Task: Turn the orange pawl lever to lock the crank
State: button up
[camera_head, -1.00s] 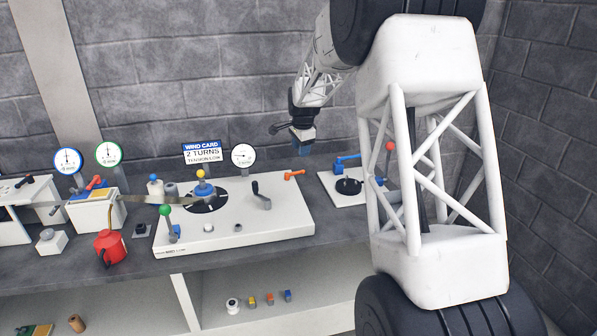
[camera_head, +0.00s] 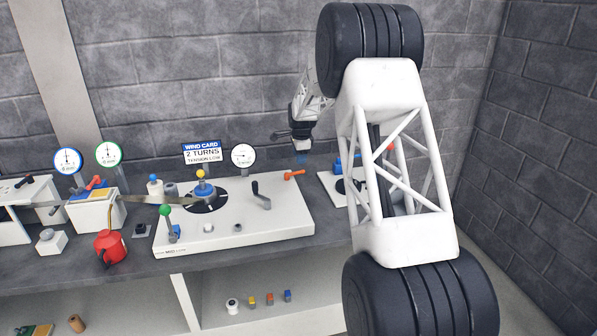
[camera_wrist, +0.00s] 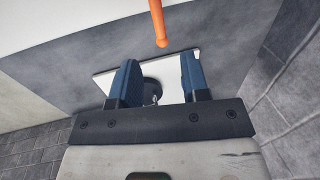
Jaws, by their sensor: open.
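The orange pawl lever (camera_head: 294,175) lies at the back right corner of the white machine plate (camera_head: 270,222). The black crank (camera_head: 261,196) stands to its left on the same plate, its handle knob up. In the wrist view the orange lever (camera_wrist: 158,22) shows at the top, beyond the fingertips, with its end pointing toward them. My gripper (camera_head: 303,158) hangs above the bench, just right of and above the lever in the head view. In the wrist view its blue fingers (camera_wrist: 160,75) are apart with nothing held between them.
A second white plate (camera_head: 332,196) with a black disc and a blue lever lies to the right, partly behind my arm. A dial gauge (camera_head: 243,156) and a wind card sign (camera_head: 201,152) stand behind the main plate. A red oil can (camera_head: 110,247) stands left.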

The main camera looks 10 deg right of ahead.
aim_at(295, 174)
jog(key=shift+f, duration=0.1)
jog(key=shift+w+f, duration=0.25)
jog(key=shift+f, duration=1)
jog(key=shift+w+f, duration=0.25)
jog(key=shift+f, duration=1)
jog(key=shift+w+f, duration=0.25)
jog(key=shift+f, duration=1)
grip_shut()
